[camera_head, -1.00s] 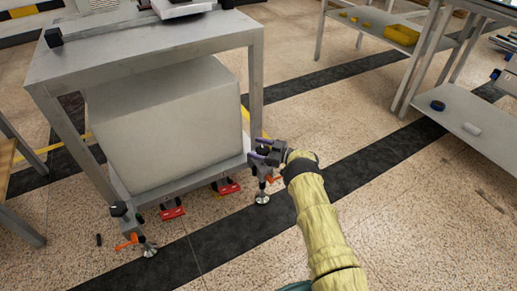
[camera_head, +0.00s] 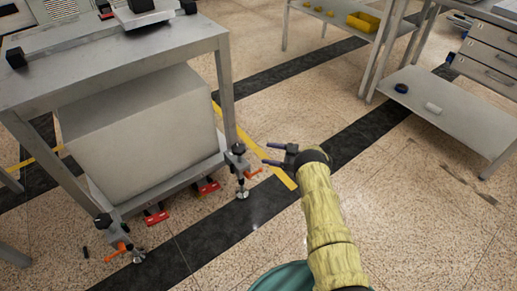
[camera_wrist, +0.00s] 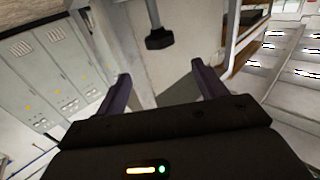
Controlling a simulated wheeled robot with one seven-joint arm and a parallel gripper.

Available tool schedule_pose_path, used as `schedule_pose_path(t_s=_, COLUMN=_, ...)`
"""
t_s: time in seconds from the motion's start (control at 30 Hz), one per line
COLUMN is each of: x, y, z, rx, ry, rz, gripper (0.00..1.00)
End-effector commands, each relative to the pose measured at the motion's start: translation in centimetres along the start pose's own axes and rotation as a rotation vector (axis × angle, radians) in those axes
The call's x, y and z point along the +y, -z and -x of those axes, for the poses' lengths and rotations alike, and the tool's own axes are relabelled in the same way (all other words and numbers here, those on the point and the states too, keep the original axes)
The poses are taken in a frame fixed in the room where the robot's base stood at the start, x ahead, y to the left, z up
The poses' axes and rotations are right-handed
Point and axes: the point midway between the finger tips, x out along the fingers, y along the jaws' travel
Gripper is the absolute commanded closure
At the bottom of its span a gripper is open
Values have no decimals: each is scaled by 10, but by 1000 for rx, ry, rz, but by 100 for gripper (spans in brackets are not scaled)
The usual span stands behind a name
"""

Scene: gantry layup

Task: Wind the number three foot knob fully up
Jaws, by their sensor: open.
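A metal bench (camera_head: 120,62) stands on adjustable feet. A black foot knob (camera_head: 238,149) sits on top of the screw at its right front foot. A second black foot knob (camera_head: 103,220) is at the left front foot. I see no numbers, so I cannot tell which is number three. My gripper (camera_head: 270,154) is open and empty, to the right of the right front knob and apart from it. In the wrist view a black knob-like piece on a grey stem (camera_wrist: 159,38) shows beyond and between the open fingertips (camera_wrist: 160,75).
A large pale block (camera_head: 140,125) fills the bench's lower shelf. Orange levers (camera_head: 254,171) and red pieces (camera_head: 208,188) sit low by the feet. A shelf unit (camera_head: 450,115) stands at the right. The floor between it and the bench is clear.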

Motion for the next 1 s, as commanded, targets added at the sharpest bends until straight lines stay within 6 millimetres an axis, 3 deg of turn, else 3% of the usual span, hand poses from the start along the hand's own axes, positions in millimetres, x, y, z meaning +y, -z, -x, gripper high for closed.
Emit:
schedule_pose_path(t_s=0.2, x=0, y=0, z=17, rx=0, ry=0, rz=0, gripper=29)
schedule_pose_path(t_s=0.5, x=1, y=0, z=17, rx=-1, ry=-2, rz=1, gripper=29)
schedule_pose_path(t_s=0.63, x=13, y=13, z=17, rx=-10, ry=-51, rz=21, gripper=29)
schedule_pose_path(t_s=0.77, x=47, y=45, z=21, rx=-41, ry=-193, rz=67, gripper=29)
schedule_pose_path(t_s=1.0, x=117, y=133, z=50, rx=-140, ry=-591, rz=122, gripper=29)
